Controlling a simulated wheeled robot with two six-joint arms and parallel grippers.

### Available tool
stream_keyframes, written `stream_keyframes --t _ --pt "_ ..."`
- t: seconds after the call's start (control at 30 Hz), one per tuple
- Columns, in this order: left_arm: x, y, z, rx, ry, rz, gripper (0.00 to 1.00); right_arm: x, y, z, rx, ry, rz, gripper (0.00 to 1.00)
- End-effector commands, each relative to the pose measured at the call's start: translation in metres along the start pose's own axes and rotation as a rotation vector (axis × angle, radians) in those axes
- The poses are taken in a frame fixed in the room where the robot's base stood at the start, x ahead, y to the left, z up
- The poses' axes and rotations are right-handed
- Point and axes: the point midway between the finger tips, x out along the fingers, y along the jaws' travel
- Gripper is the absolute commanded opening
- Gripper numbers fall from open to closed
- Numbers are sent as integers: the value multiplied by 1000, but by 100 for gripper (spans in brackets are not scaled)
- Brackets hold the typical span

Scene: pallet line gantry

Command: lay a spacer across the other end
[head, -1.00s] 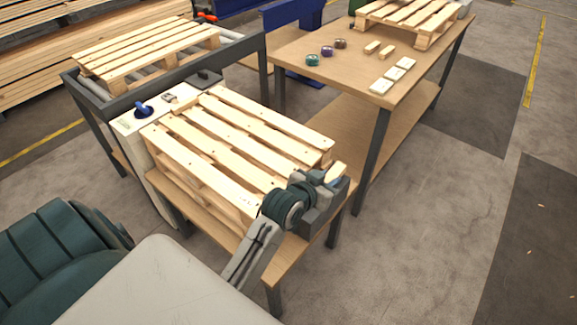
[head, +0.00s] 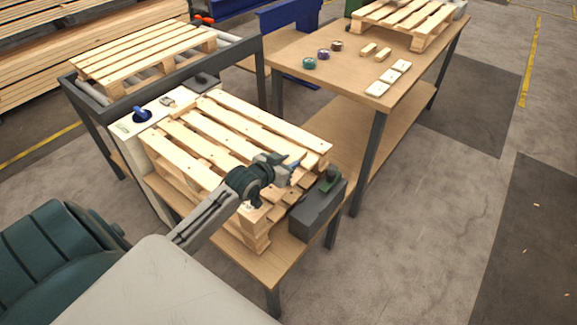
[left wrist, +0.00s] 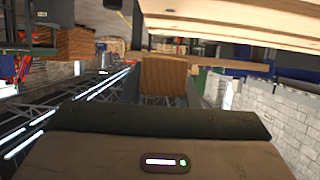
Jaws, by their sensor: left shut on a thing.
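My left gripper (head: 284,165) is above the near right part of the slatted pallet (head: 225,135) on the low wooden bench. It is shut on a wooden spacer, which shows end-on as a brown block (left wrist: 163,75) between the fingers in the left wrist view. In the head view the gripper mostly hides this spacer. I cannot tell whether it touches the pallet. Two more small wooden pieces (head: 376,51) lie on the far table. My right gripper is not in view.
A dark grey box (head: 314,211) with a green item on top stands at the bench's right end, close to the pallet. The far table (head: 300,47) holds several tape rolls, pale blocks and another pallet (head: 404,20). A roller conveyor (head: 72,87) with a pallet stands behind left.

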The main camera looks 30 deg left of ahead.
Motion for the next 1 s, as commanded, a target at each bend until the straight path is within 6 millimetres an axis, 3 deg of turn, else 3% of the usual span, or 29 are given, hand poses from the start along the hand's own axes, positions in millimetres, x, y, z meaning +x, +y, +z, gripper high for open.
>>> stream_keyframes --t 0.13,0.47,0.9,0.93,1.0 --pt "7 0 17 -1 0 0 5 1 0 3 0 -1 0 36" --pt "8 0 21 1 0 0 5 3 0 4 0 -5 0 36" --pt "12 1 31 -1 -2 0 5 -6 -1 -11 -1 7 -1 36" --pt "12 1 31 -2 -3 0 31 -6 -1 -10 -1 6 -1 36" --pt "12 1 32 -3 -4 0 44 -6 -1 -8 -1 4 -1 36"
